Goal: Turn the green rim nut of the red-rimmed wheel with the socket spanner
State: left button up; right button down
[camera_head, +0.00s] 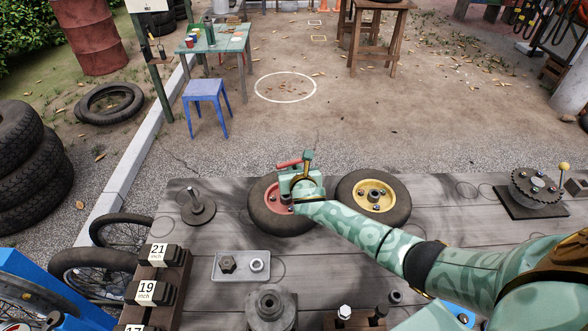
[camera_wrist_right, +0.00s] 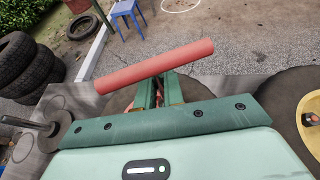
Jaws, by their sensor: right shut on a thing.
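The red-rimmed wheel (camera_head: 254,212) lies flat on the grey plank bench, its rim partly covered by my right gripper (camera_head: 301,174). The right gripper is shut on the socket spanner, whose red handle (camera_head: 289,163) sticks out to the left above the wheel. In the right wrist view the red handle (camera_wrist_right: 155,65) slants across just beyond the green fingers (camera_wrist_right: 158,92). The spanner's lower end is over the rim, but I cannot tell whether it sits on a nut. The green rim nut cannot be made out. My left gripper is out of view.
A yellow-rimmed wheel (camera_head: 403,205) lies close at the right. A dark post on a round base (camera_head: 198,208) stands at the left, a tray (camera_head: 241,275) with a nut and a ring in front. A geared fixture (camera_head: 536,190) is at far right.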

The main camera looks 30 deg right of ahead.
jog(key=shift+r, duration=0.1)
jog(key=shift+f+b, duration=0.7)
jog(key=shift+f, duration=0.5)
jog(key=c, duration=2)
grip_release()
jog(key=shift+f, duration=0.1)
jog(key=shift+c, duration=0.2)
grip_shut()
jog(key=shift+a+m+h, duration=0.15)
jog(key=shift+m+h, duration=0.15)
jog(key=shift+m+g+h, duration=0.4)
jog(key=shift+m+h, duration=0.4)
jog(key=shift+h, duration=0.1)
